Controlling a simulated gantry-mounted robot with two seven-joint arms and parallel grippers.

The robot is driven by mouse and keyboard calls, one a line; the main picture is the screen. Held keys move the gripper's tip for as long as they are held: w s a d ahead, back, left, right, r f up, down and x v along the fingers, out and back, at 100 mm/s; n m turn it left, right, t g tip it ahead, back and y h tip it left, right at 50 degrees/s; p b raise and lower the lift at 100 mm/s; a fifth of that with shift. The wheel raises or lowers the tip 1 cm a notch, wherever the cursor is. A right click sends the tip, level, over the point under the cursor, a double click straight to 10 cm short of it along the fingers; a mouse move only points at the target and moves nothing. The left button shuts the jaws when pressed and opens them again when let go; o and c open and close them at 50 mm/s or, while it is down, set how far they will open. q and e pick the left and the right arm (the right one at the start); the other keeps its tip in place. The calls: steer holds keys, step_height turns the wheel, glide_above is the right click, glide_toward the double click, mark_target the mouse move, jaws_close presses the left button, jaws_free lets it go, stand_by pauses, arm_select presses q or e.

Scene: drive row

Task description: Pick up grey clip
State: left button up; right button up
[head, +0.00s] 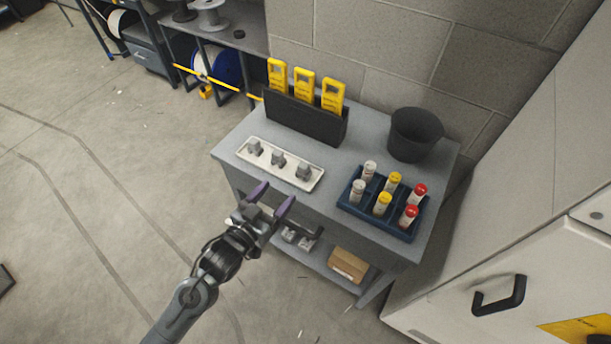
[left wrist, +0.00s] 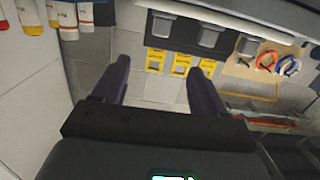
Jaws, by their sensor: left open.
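Three grey clips, left (head: 255,147), middle (head: 278,158) and right (head: 303,171), sit spaced apart along a long white tray (head: 290,172) on the grey table. In the left wrist view, grey clips show along the top, including one near the middle (left wrist: 209,36). My left gripper (head: 279,191) has purple fingers, spread open and empty. In the head view it appears just short of the tray, by the table's front edge, apart from the clips. Its fingers also show in the left wrist view (left wrist: 160,66). My right gripper is not in view.
A black holder (head: 300,120) with three yellow tags stands behind the tray. A blue rack (head: 375,218) of capped vials stands to the right, and a dark bin (head: 415,135) behind it. A lower shelf holds a cardboard box (head: 348,264). A pale cabinet (head: 560,280) flanks the table's right.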

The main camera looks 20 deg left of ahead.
mark_target(301, 172)
arm_select(q)
steer(key=w+f+b, duration=0.1)
steer(key=w, duration=0.1)
steer(key=w+d+f+b, duration=0.1)
steer(key=w+b, duration=0.1)
steer(key=w+f+b, duration=0.1)
steer(key=w+f, duration=0.1)
steer(key=shift+w+d+b, duration=0.1)
steer(key=shift+d+b, duration=0.25)
steer(key=shift+b, duration=0.05)
steer(key=shift+w, duration=0.25)
steer(key=shift+r+b+x, duration=0.15)
steer(key=shift+b+x, duration=0.25)
steer(key=shift+x, duration=0.75)
steer(key=shift+r+b+x, duration=0.15)
steer(key=shift+b+x, duration=0.25)
steer(key=shift+x, duration=0.8)
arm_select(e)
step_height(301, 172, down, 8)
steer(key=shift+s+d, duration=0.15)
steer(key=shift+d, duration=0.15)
arm_select(q)
steer(key=shift+s, duration=0.1)
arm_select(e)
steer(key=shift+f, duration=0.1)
arm_select(q)
steer(key=c, duration=1.1)
steer(key=shift+o, duration=0.2)
